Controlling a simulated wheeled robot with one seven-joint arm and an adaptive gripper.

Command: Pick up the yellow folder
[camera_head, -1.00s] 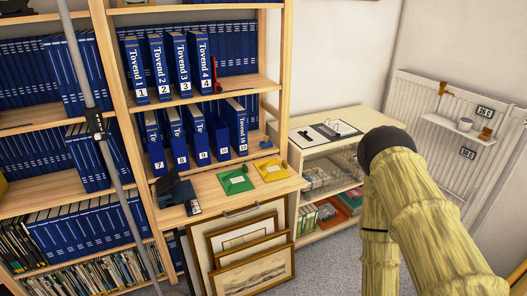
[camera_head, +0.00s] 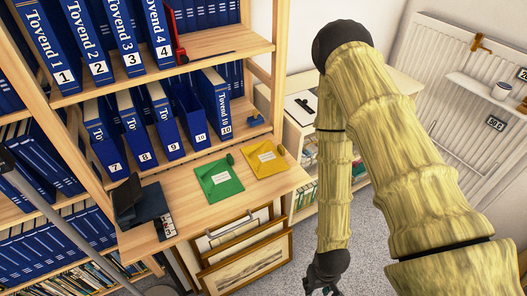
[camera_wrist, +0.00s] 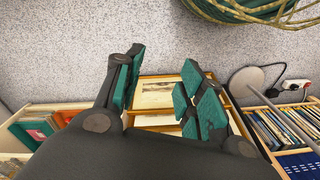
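The yellow folder is not seen in the wrist view.
Blue binders (camera_head: 130,130) stand in rows above the shelf. A dark object (camera_head: 135,203) sits at the shelf's left end. Framed prints (camera_head: 245,262) lean beneath; they also show in the wrist view (camera_wrist: 157,95). A low cabinet (camera_head: 300,145) and a radiator (camera_head: 470,90) are to the right.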

